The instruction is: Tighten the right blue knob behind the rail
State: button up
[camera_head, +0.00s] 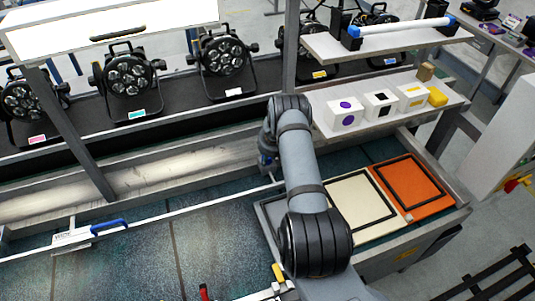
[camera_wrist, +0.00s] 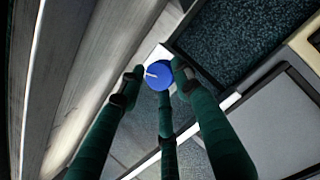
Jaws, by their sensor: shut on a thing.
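The round blue knob (camera_wrist: 159,76) shows in the wrist view, with a short white mark on its left side. It sits on a pale metal plate at the end of the rail. My gripper (camera_wrist: 157,73) has green-sleeved fingers with dark tips closed around the knob, one on each side and one in front.
A blue handle (camera_head: 108,227) sits on a white bracket at the rail's left. Several par lights (camera_head: 127,83) stand behind. Right are a cream tray (camera_head: 392,222), an orange tray (camera_head: 410,188) and a shelf with white boxes (camera_head: 343,117).

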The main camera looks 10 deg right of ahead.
jog(key=shift+w+d+r+m, duration=0.2)
jog(key=shift+w+r+m, duration=0.15)
jog(key=shift+m, duration=0.15)
jog(key=o, duration=0.8)
jog(key=shift+f, duration=0.1)
jog(key=o, duration=0.3)
jog(key=shift+f, duration=0.1)
jog(key=shift+s, duration=0.15)
jog(key=shift+a, duration=0.1)
jog(key=v, duration=0.8)
